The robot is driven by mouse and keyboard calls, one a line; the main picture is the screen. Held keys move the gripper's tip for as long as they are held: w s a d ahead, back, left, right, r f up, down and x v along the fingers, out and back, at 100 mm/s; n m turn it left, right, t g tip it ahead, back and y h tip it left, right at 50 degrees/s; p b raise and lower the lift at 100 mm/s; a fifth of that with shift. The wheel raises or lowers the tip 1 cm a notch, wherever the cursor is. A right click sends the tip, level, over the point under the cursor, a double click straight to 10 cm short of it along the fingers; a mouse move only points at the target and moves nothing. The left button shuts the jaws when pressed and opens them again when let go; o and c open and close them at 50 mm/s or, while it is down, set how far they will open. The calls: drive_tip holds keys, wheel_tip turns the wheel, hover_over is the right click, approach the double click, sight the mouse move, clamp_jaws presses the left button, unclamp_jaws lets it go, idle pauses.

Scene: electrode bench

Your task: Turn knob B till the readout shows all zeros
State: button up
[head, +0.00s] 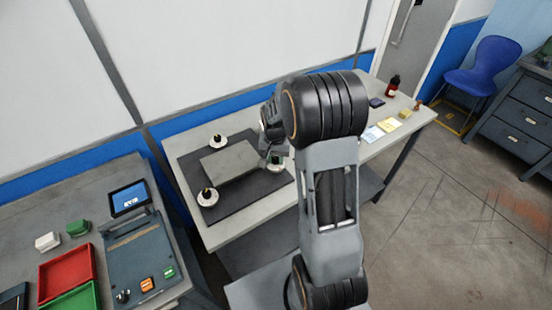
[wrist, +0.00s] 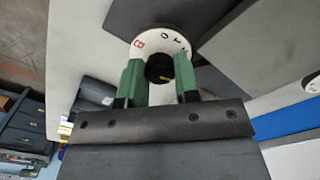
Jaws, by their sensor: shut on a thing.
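Knob B (wrist: 160,68) is black with a yellow pointer line, on a white dial (wrist: 160,36) marked with a red B and dark digits. My gripper (wrist: 159,76) has its green fingers on both sides of the knob, shut on it. In the head view the dial of knob B (head: 276,167) shows at the right end of the dark mat, and my gripper (head: 272,152) is over it, partly hidden by my arm.
Two similar knobs, one at the back (head: 218,140) and one at the front left (head: 208,197), stand around a grey plate (head: 230,162) on the dark mat (head: 237,202). Red (head: 66,278) and green trays are at left.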

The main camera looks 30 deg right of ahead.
sight(275, 159)
drive_tip(key=shift+n, duration=1.2)
drive_tip(key=shift+n+b, duration=0.3)
drive_tip(key=o, duration=0.9)
drive_tip(key=shift+r, duration=0.15)
wheel_tip(275, 159, up, 14)
drive_tip(key=shift+f+b, duration=0.2)
drive_tip(key=shift+b, duration=0.2)
